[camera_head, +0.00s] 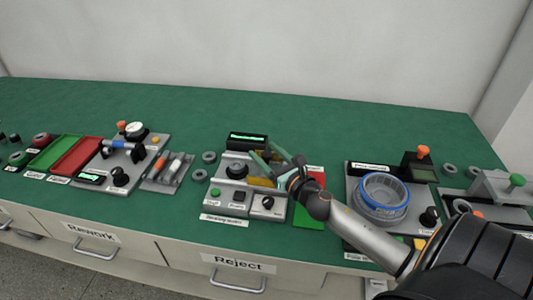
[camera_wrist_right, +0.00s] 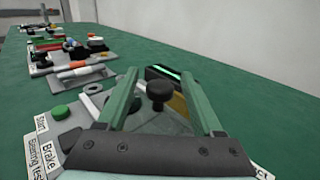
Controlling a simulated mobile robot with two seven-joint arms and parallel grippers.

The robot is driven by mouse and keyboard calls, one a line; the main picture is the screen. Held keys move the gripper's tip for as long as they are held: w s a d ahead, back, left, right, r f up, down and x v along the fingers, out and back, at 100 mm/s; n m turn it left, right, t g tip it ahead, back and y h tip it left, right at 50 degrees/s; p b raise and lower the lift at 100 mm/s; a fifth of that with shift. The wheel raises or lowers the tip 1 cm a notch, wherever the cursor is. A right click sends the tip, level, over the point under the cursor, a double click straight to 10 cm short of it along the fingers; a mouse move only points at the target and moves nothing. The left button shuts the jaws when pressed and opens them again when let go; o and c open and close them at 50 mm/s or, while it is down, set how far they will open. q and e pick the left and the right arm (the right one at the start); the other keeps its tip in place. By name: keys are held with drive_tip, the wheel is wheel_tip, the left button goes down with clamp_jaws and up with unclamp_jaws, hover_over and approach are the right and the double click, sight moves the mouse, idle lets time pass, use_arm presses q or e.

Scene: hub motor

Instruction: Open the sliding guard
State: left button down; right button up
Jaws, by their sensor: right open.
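The sliding guard appears to be the amber panel (camera_head: 262,182) on the grey bearing-test station (camera_head: 222,202) in the middle of the bench. It also shows in the wrist view (camera_wrist_right: 178,104), partly hidden by my right finger. My right gripper (camera_head: 262,152) is open, with green fingers above the station, reaching in from the right. In the wrist view my right gripper (camera_wrist_right: 160,78) frames a black knob (camera_wrist_right: 158,92) between its fingers, with nothing held. Whether a finger touches the panel cannot be told. My left gripper is not in view.
A black display box (camera_head: 248,141) stands at the station's back. A red and green tray (camera_head: 314,182) lies to its right, then a station with a blue-rimmed ring (camera_head: 384,196). Left are grey rings (camera_head: 209,157) and another station (camera_head: 130,160). The back of the bench is clear.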

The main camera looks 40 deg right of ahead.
drive_tip(key=shift+s, duration=0.1)
drive_tip(key=s+b, duration=0.2)
drive_tip(key=s, duration=1)
drive_tip(key=shift+s+a, duration=0.15)
drive_tip(key=shift+a, duration=0.3)
